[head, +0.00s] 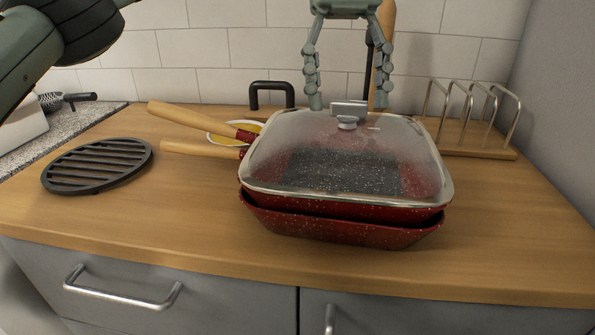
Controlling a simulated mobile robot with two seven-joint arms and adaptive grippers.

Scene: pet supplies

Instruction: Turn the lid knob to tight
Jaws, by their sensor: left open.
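A glass lid (290,136) with a steel rim covers a speckled red square pan (340,211). The lid's small metal knob (347,123) stands at the middle of its top; no tight or loose marking can be read on it. My left gripper (346,103) hangs from the top of the head view with its two fingers spread wide. The fingertips are at the left and right of the knob in the picture, seemingly behind or above it, and I see no contact. My right gripper is not in view.
The covered pan sits on another red pan (340,233); wooden handles (190,113) point left. A black trivet (98,165) lies left, a wire rack (480,150) stands right. A yellow-and-white dish (222,130) is behind the handles. The counter front is clear.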

